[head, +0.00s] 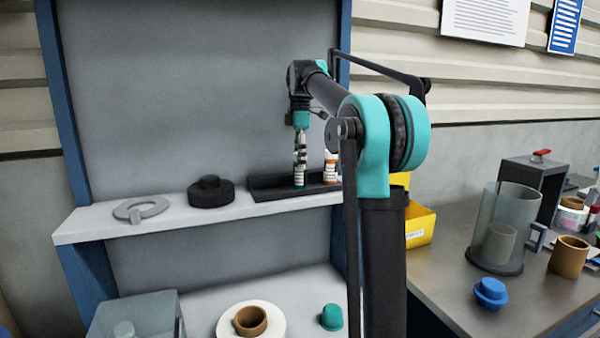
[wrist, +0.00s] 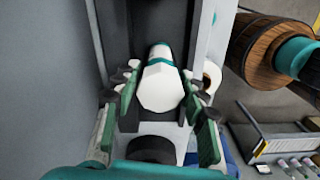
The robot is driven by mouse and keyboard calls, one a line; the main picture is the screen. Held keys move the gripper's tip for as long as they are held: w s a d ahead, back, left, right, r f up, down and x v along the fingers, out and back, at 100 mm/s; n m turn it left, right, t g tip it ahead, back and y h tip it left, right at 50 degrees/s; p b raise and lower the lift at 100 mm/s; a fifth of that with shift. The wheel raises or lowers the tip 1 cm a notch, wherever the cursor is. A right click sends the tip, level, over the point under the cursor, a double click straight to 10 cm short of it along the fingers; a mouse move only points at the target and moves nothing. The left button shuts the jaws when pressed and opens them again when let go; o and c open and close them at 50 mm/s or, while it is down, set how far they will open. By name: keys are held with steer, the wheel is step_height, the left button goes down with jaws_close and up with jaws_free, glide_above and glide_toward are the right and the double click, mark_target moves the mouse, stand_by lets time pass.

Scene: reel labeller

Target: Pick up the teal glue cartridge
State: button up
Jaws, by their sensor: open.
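The teal glue cartridge (wrist: 162,82), white with teal bands, stands between the fingers of my gripper in the wrist view. My gripper (head: 299,172) points down over the dark tray (head: 268,193) on the shelf. In the wrist view its green fingers (wrist: 163,88) are open, one on each side of the cartridge. I cannot tell whether either finger touches it. In the head view the fingers largely hide the cartridge.
An orange-and-white bottle (head: 330,168) stands close to the right of my gripper on the tray. A yellow bin (head: 420,225) stands beyond my arm.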

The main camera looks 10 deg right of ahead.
mark_target(300, 177)
steer(key=shift+f, duration=3.3)
steer(key=shift+c, duration=0.6)
steer(key=c, duration=0.8)
steer(key=shift+r, duration=0.1)
steer(key=shift+c, duration=0.2)
